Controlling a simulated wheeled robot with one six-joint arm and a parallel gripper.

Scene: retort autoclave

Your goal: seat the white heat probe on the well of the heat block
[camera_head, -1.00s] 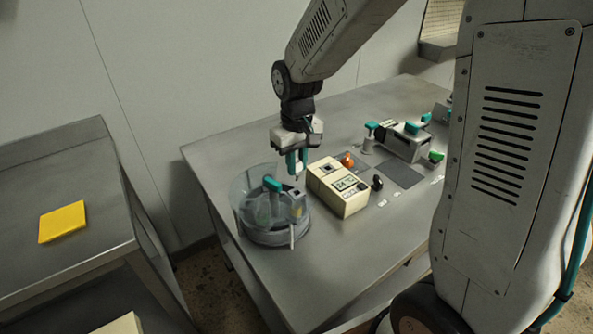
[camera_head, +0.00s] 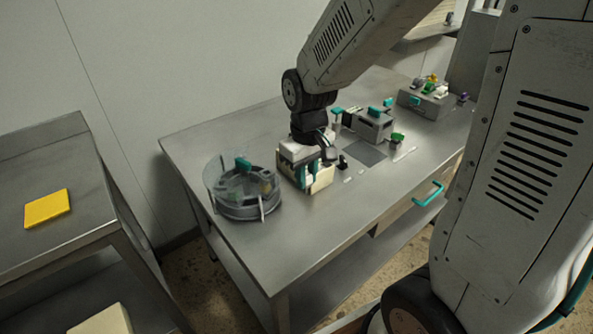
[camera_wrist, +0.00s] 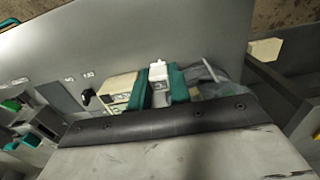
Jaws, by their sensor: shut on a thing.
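The heat block appears to be the beige box (camera_head: 288,168) on the steel table; in the wrist view part of it (camera_wrist: 118,88) shows beside my fingers. My gripper (camera_head: 317,176) is at the box in the head view, its teal fingers overlapping the box's front. In the wrist view my gripper (camera_wrist: 158,92) is shut on the white heat probe (camera_wrist: 158,72), which stands up between the teal fingers. The probe's lower end and the well are hidden, so I cannot tell whether they touch.
A round grey device with a clear wall (camera_head: 247,210) stands close left of the box. A grey unit with teal handles (camera_head: 372,125) and a dark flat pad (camera_head: 362,152) are to the right. A yellow pad (camera_head: 47,208) lies on the left bench.

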